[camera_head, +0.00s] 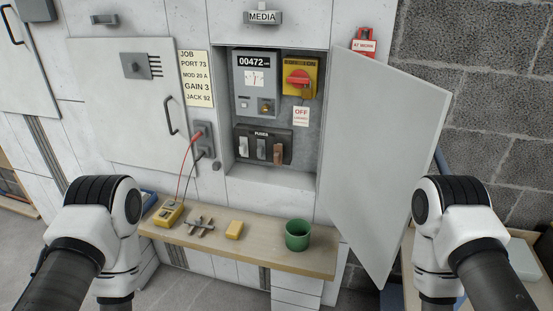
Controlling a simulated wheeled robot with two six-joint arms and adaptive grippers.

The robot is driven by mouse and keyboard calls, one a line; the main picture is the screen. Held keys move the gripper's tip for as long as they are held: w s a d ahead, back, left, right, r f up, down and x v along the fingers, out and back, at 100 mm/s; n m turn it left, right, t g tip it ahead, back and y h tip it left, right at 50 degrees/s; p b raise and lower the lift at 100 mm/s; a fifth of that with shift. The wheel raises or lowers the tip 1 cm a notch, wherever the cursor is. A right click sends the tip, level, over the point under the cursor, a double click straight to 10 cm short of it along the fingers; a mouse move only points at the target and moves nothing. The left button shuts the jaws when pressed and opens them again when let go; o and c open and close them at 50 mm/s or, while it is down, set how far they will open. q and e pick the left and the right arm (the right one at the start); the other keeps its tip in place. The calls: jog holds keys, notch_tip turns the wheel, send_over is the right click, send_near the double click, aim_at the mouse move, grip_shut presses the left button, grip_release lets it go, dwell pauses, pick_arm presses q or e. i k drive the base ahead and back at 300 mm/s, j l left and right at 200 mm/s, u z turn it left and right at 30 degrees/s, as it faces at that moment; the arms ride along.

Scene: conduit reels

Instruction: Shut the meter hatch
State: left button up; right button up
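The meter hatch (375,155) is a light grey door, hinged on the right side of the open recess and standing wide open toward me. Inside the recess are the meter (257,84) reading 00472, a yellow box with a red rotary switch (299,78), an OFF tag (301,116) and a fuse block (263,146). My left arm rises at the lower left, and my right arm rises at the lower right, in front of the door's lower right edge. Neither gripper's fingers show.
A wooden shelf (255,256) below the recess holds a yellow multimeter (168,213), metal pieces (198,226), a yellow block (234,230) and a green cup (297,235). Red and black leads run to a socket (204,139). A closed cabinet door (110,120) is at left.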

aim_at(385, 123)
jog(key=k+l+u, duration=0.1)
jog(key=l, duration=0.3)
jog(key=k+l+u, duration=0.1)
jog(key=l, duration=0.25)
jog(key=k+l+u, duration=0.1)
jog(key=l, duration=0.25)
jog(key=k+l+u, duration=0.1)
jog(key=l, duration=0.25)
jog(key=l+u, duration=0.3)
jog(key=l, duration=0.55)
jog(key=k+l+u, duration=0.1)
jog(key=l+u, duration=0.2)
jog(key=l, duration=0.55)
